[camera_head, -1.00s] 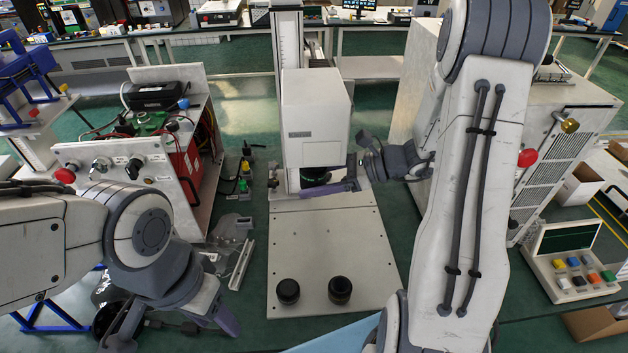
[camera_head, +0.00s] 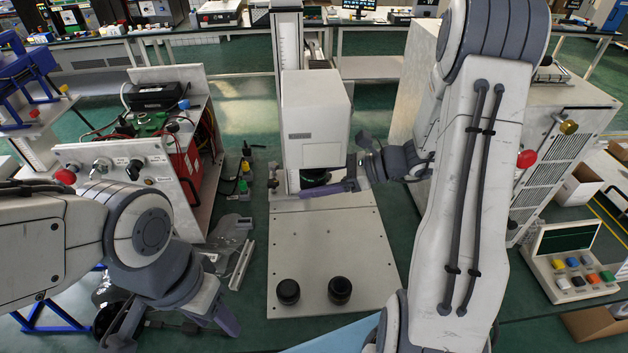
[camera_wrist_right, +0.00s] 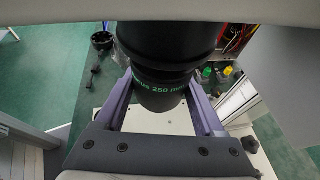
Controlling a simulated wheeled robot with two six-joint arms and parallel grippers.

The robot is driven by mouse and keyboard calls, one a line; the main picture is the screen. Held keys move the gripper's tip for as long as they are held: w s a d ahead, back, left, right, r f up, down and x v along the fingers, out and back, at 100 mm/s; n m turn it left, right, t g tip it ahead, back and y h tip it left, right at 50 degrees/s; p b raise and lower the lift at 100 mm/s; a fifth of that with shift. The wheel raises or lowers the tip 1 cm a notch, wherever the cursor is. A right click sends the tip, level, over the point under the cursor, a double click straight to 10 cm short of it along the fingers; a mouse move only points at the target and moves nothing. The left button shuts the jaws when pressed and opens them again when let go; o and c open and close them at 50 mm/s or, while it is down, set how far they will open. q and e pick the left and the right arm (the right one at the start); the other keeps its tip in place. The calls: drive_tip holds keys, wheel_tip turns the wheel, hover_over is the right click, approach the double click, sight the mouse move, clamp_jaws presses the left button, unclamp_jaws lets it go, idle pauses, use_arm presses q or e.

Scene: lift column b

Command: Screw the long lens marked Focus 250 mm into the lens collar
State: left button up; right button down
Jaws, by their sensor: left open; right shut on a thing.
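The long black lens, with green lettering ending in "250 mm", shows in the right wrist view (camera_wrist_right: 160,90). My right gripper (camera_wrist_right: 163,112) is shut on it, one purple finger on each side. In the head view the right gripper (camera_head: 322,188) reaches in from the right, below the white instrument head (camera_head: 315,118). The lens stands upright there, mostly hidden. A wider black cylinder (camera_wrist_right: 165,40) sits directly above it; I cannot tell where lens and collar meet or whether threads are engaged. My left gripper (camera_head: 172,334) is open and empty at the lower left.
Two short black cylinders (camera_head: 288,291) (camera_head: 340,290) stand at the front of the pale base plate (camera_head: 325,245). The plate's middle is clear. A panel with knobs (camera_head: 120,172) stands left, a perforated cabinet (camera_head: 560,150) right. A box with coloured buttons (camera_head: 578,270) lies far right.

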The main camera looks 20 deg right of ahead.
drive_tip(key=shift+r+p, duration=0.65)
drive_tip(key=shift+r, duration=0.15)
idle(0.4)
drive_tip(key=shift+w+f+n+g+y, duration=0.1)
drive_tip(key=shift+n+g+y, duration=0.4)
drive_tip(key=shift+n+g, duration=0.6)
drive_tip(key=n+g, duration=0.2)
drive_tip(key=shift+g+y, duration=0.3)
drive_tip(key=shift+g, duration=0.1)
unclamp_jaws()
